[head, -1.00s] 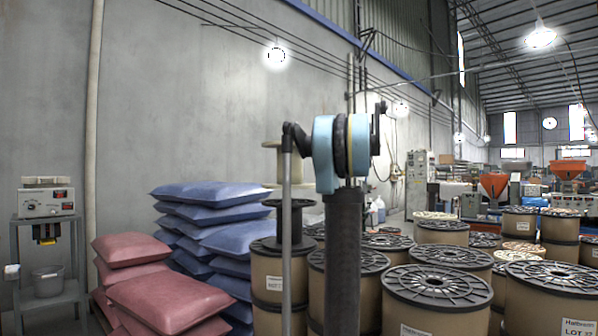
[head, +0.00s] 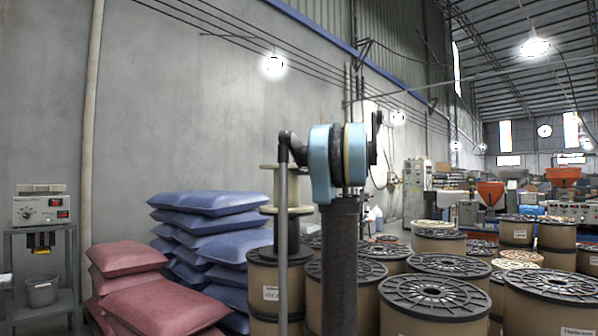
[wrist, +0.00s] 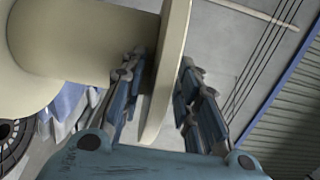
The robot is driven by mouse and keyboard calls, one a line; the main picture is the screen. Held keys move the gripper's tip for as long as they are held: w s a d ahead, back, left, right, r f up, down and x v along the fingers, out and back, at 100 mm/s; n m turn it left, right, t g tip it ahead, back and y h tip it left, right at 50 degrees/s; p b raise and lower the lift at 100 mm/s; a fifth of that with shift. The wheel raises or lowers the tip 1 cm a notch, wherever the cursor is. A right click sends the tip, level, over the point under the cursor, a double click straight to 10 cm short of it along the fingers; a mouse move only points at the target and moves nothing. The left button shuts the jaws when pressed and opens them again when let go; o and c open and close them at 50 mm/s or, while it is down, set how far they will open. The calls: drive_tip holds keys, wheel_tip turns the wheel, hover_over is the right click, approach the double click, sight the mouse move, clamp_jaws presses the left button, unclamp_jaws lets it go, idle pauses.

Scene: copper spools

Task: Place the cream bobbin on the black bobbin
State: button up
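The cream bobbin (head: 287,183) is upright in the head view, partly hidden by my arm. Its lower flange is right over the black bobbin (head: 293,235), roughly in line with it; I cannot tell whether they touch. The black bobbin stands on a large brown spool. In the wrist view the cream bobbin (wrist: 85,45) fills the upper left, and its flange passes between the fingers of my gripper (wrist: 165,75). The fingers look closed on that flange. My gripper is not made out in the head view, behind my arm.
Large brown spools with black tops (head: 435,298) crowd the right front. Blue sacks (head: 215,225) and red sacks (head: 150,300) are stacked at left. A grey stand with a device (head: 42,210) is at far left by the wall.

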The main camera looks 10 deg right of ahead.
drive_tip(key=shift+s+d, duration=0.1)
drive_tip(key=v, duration=1.1)
drive_tip(key=shift+s+d, duration=0.25)
drive_tip(key=shift+s, duration=0.05)
drive_tip(key=s+a+f+n+g+h, duration=0.1)
drive_tip(key=s+a+f+n+g, duration=0.15)
drive_tip(key=s+a+f, duration=0.45)
drive_tip(key=s+a+f+n+g+h, duration=0.1)
drive_tip(key=s+a+f+g, duration=0.3)
drive_tip(key=f, duration=0.6)
drive_tip(key=s+a+f+n+g+h, duration=0.1)
drive_tip(key=s+a+f+n, duration=0.1)
drive_tip(key=s+a+f, duration=0.5)
drive_tip(key=s+d+f+n+g+h, duration=0.1)
drive_tip(key=s+f+h, duration=0.3)
drive_tip(key=s+f, duration=0.8)
drive_tip(key=s+d+f+n+g+h, duration=0.1)
drive_tip(key=s+f+n+g+h, duration=0.2)
drive_tip(key=s+f, duration=0.8)
wheel_tip(320, 180, down, 9)
drive_tip(key=shift+s+d+r+n+h, duration=0.1)
drive_tip(key=shift+s+d+n+h, duration=0.3)
drive_tip(key=shift+h, duration=0.3)
